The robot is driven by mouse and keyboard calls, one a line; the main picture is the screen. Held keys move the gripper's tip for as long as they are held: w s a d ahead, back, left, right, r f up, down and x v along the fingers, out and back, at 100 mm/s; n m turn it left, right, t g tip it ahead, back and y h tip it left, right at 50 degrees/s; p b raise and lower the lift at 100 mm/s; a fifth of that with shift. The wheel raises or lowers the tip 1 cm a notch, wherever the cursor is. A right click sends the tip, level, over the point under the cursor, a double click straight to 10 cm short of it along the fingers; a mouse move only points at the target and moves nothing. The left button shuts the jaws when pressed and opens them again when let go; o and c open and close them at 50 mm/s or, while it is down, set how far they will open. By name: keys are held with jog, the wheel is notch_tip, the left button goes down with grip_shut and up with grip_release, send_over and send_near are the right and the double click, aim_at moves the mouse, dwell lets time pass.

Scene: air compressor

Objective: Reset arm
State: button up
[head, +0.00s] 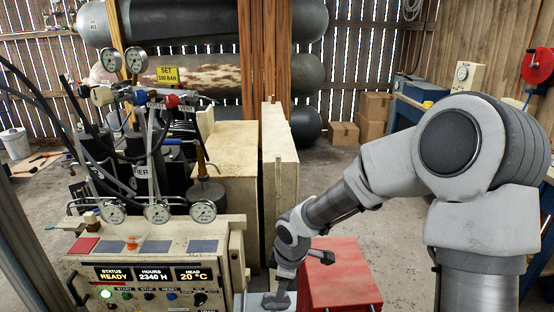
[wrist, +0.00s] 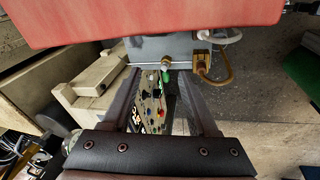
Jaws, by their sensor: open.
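My arm (head: 330,207) reaches down from the right, past the control panel (head: 160,275) of the air compressor. My gripper (wrist: 166,78) shows in the wrist view with its two dark fingers spread apart and nothing held between them. The panel's coloured knobs and buttons show beyond and between the fingers in the wrist view (wrist: 152,100). In the head view the hand is low, between the panel and a red box (head: 340,275), and its fingertips cannot be made out.
The red top also fills the upper edge of the wrist view (wrist: 150,20). A grey box (wrist: 148,50) with a green-tipped fitting and a brass connector (wrist: 203,62) lies below it. Gauges and hoses stand at left. Cardboard boxes (head: 375,107) sit at the back; concrete floor between is clear.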

jog(key=s+d+r+m, duration=0.1)
jog(key=d+r, duration=0.1)
jog(key=r, duration=0.1)
jog(key=s+d+r+m+h, duration=0.1)
jog(key=d+r, duration=0.1)
jog(key=r, duration=0.1)
jog(key=s+d+r+m+h, duration=0.1)
jog(key=d+r+m, duration=0.1)
jog(key=shift+s+d+r+t, duration=0.15)
jog(key=shift+d+r+t, duration=0.1)
jog(key=shift+r+t, duration=0.15)
jog(key=s+d+r+m+t+p, duration=0.1)
jog(key=s+d+r+m, duration=0.2)
jog(key=s+r+m, duration=0.3)
jog(key=s+d+r+m+t+p, duration=0.1)
jog(key=s+d+r+m, duration=0.2)
jog(key=s+r+m, duration=0.3)
jog(key=s+r, duration=0.3)
jog(key=s, duration=0.3)
jog(key=shift+s+d+r+y, duration=0.15)
jog(key=shift+r+y, duration=0.05)
jog(key=shift+y, duration=0.2)
